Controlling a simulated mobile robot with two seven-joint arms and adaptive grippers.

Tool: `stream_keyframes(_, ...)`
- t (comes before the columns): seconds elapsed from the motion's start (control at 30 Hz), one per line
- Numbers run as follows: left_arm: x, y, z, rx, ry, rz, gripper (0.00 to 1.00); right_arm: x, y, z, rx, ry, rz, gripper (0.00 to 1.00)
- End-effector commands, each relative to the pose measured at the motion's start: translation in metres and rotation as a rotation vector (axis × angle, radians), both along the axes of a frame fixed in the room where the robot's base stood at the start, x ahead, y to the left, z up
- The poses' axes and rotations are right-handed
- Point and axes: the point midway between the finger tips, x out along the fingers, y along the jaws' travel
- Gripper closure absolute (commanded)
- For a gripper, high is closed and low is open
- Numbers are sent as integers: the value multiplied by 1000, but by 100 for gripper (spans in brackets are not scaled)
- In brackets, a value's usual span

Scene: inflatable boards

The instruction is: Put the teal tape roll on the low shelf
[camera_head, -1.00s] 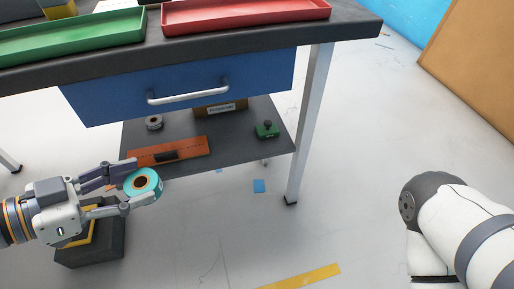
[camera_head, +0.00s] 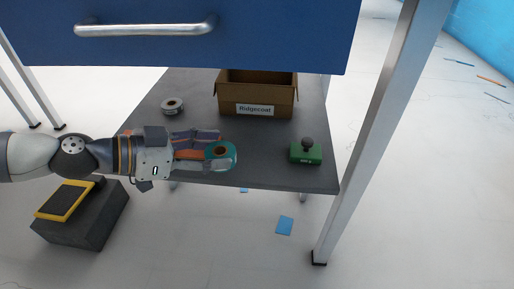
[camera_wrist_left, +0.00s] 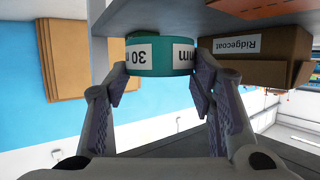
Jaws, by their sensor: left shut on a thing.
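The teal tape roll (camera_head: 230,157) has an orange-brown core and white labels. My left gripper (camera_head: 219,151) is shut on it, with one finger on each side, and it also shows in the left wrist view (camera_wrist_left: 160,56). The low shelf (camera_head: 265,147) is a dark grey board under the blue drawer. In the head view the roll overlaps the front part of the shelf. I cannot tell how much gap there is between them. In the left wrist view, which looks upside down, the shelf (camera_wrist_left: 150,18) is at the top. My right gripper is out of view.
On the shelf stand a cardboard box labelled Ridgecoat (camera_head: 257,98), a grey-white roll (camera_head: 172,106) and a green block with a dark knob (camera_head: 305,153). An orange item (camera_head: 188,155) is mostly hidden behind my gripper. Table legs (camera_head: 370,140) flank the shelf. A dark box (camera_head: 85,218) stands on the floor.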

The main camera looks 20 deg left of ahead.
Motion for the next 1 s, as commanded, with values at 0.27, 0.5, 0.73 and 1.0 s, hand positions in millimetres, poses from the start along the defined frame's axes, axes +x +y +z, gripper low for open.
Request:
stream_keyframes(0.27, 57, -50, -1, 0, 1, -2, 79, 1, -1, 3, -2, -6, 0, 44)
stream_keyframes(0.5, 69, -58, -25, -1, 7, 2, 79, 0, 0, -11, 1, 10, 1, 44)
stream_keyframes(0.73, 68, -58, -36, 1, 1, 0, 79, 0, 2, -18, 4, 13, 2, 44)
stream_keyframes(1.0, 68, -58, -39, 0, 2, -1, 34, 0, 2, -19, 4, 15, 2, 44)
